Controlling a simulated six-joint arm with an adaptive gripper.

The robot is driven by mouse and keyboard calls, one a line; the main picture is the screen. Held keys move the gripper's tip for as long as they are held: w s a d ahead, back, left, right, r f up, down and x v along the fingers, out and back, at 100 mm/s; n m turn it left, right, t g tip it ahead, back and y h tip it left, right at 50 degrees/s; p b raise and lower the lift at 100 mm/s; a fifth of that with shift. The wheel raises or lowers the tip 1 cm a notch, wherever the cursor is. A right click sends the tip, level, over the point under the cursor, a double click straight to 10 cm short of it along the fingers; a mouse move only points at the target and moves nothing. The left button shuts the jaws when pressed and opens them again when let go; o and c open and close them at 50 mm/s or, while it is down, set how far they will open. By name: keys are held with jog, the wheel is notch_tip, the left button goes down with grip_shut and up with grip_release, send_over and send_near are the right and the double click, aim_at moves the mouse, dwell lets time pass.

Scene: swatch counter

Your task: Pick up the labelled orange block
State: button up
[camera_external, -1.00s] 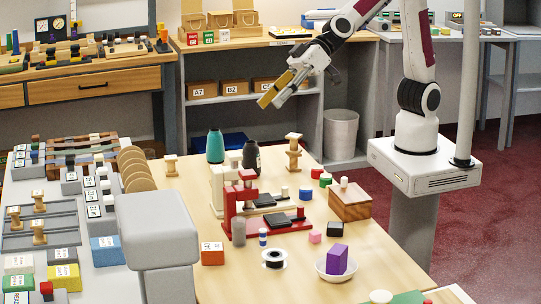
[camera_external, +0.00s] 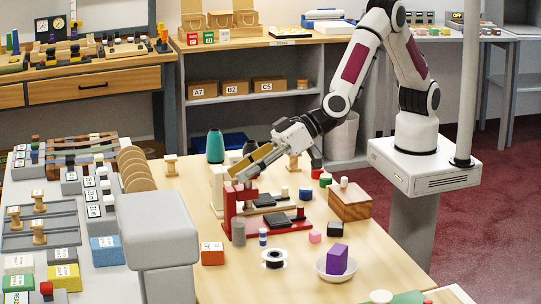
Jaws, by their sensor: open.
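The labelled orange block (camera_external: 212,254) sits on the front left part of the wooden table, with a white label on its face. My gripper (camera_external: 240,176) is open above the red stand, behind and to the right of the orange block and higher than it. Nothing shows between its fingers. The gripper is clear of the orange block, and the block is fully visible.
The red stand (camera_external: 228,210) and a grey cylinder (camera_external: 238,232) stand just behind the block.

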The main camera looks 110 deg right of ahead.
notch_tip(320, 180, down, 8)
jog(key=a+h, duration=0.2)
jog(key=m+h, duration=0.1)
jog(key=h, duration=0.1)
send_near(212, 254)
jog(key=shift+s+d+r, duration=0.1)
jog(key=shift+s+d, duration=0.95)
jog(key=shift+s, duration=0.1)
jog(key=shift+s+f+t, duration=0.2)
jog(key=shift+f+t, duration=0.1)
jog(key=shift+f, duration=0.15)
jog(key=shift+w, duration=0.1)
jog(key=shift+x, duration=1.2)
jog(key=shift+w+f, duration=0.1)
jog(key=shift+x, duration=2.5)
